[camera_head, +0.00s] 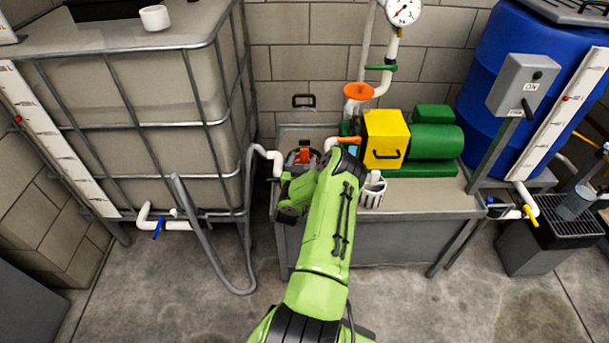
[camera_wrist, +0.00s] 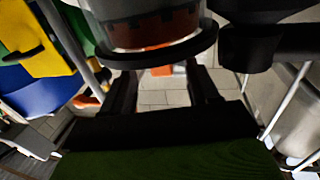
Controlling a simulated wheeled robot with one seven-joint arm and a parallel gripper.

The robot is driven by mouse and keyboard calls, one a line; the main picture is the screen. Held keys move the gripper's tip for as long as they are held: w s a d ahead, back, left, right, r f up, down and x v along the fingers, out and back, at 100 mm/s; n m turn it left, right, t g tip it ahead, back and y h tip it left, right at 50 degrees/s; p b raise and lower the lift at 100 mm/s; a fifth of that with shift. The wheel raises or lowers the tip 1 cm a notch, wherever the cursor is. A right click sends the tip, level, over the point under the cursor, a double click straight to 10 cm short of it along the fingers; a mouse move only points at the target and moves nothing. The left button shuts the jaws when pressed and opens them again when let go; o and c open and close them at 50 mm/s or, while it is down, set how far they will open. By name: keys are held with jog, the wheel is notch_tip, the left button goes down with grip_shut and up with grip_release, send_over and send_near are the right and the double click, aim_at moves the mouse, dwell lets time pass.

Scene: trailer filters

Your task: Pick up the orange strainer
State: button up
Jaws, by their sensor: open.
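In the head view an orange part (camera_head: 304,152), likely the orange strainer, stands up in a dark round housing at the left of the bench. In the wrist view a clear cylinder with a dark rim holds a brown-orange body (camera_wrist: 148,32), and a small orange piece (camera_wrist: 163,70) shows below that rim. My gripper (camera_wrist: 163,78) is open, with its two dark fingers on either side of the orange piece. I cannot tell whether they touch it. In the head view my green arm and wrist hide the fingers and part of the housing.
A caged tank (camera_head: 140,125) is left, a blue barrel (camera_head: 500,70) right.

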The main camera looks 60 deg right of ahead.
aim_at(304, 154)
jog(key=x, duration=0.1)
jog(key=b+x, duration=0.1)
jog(key=x, duration=0.1)
jog(key=shift+d+f+b, duration=0.15)
jog(key=shift+f+b, duration=0.1)
jog(key=shift+b, duration=0.1)
jog(key=shift+w+d+r, duration=0.15)
jog(key=shift+d, duration=0.25)
grip_shut()
